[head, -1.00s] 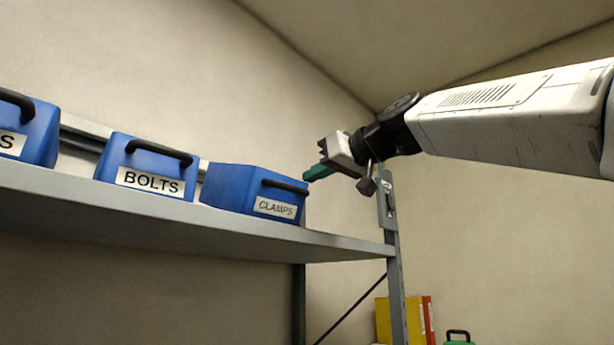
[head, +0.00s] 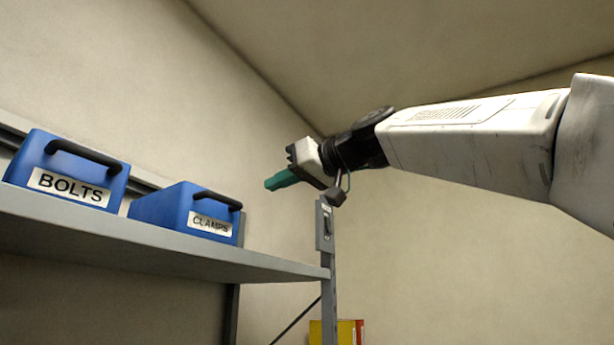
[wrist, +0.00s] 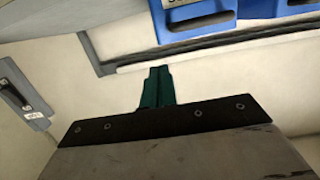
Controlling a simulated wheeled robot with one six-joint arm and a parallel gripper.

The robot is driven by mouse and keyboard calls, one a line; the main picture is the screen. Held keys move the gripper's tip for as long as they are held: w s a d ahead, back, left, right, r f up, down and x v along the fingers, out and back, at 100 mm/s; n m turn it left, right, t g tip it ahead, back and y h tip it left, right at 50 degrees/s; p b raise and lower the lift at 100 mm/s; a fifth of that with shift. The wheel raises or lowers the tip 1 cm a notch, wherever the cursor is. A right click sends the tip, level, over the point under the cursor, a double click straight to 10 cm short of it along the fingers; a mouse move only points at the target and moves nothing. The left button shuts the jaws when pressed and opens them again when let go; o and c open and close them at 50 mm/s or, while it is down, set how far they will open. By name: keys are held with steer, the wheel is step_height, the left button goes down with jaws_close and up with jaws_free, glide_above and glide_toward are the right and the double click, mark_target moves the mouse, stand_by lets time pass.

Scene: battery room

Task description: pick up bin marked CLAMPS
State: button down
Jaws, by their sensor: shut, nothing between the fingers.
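The bin marked CLAMPS (head: 168,206) is blue with a black handle and a white label. It sits on the grey shelf, turned at an angle, at the right end of the row in the head view. My gripper (head: 280,180) has green fingers, shut and empty. In the picture it is right of and a little above the bin, with a clear gap between them. The wrist view shows the closed fingers (wrist: 157,88) over the pale wall. Part of a blue bin shows at that view's top edge, its label cut off.
A blue bin marked BOLTS (head: 70,170) stands left of the CLAMPS bin. The grey shelf (head: 150,245) ends at an upright post (head: 327,250) bearing a grey fitting, below my gripper. A yellow and red item (head: 338,332) shows low behind the post.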

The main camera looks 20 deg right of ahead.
steer(key=f+v, duration=0.1)
steer(key=v, duration=0.7)
steer(key=shift+s+d+f, duration=0.1)
steer(key=shift+s+f, duration=0.05)
step_height(320, 180, down, 18)
steer(key=m+g+h, duration=0.2)
steer(key=m+g, duration=0.1)
steer(key=g, duration=0.1)
steer(key=s+d+f+m+g+h, duration=0.1)
steer(key=s+f, duration=0.4)
steer(key=f, duration=0.8)
steer(key=s+d+f+m+g+h, duration=0.1)
steer(key=s+f+g+h, duration=0.2)
steer(key=f, duration=1)
steer(key=s+d+f+m+g+h, duration=0.1)
steer(key=s+f+g, duration=0.3)
steer(key=s+f, duration=0.5)
step_height(320, 180, down, 5)
steer(key=shift+m+h, duration=0.3)
steer(key=shift+h, duration=0.6)
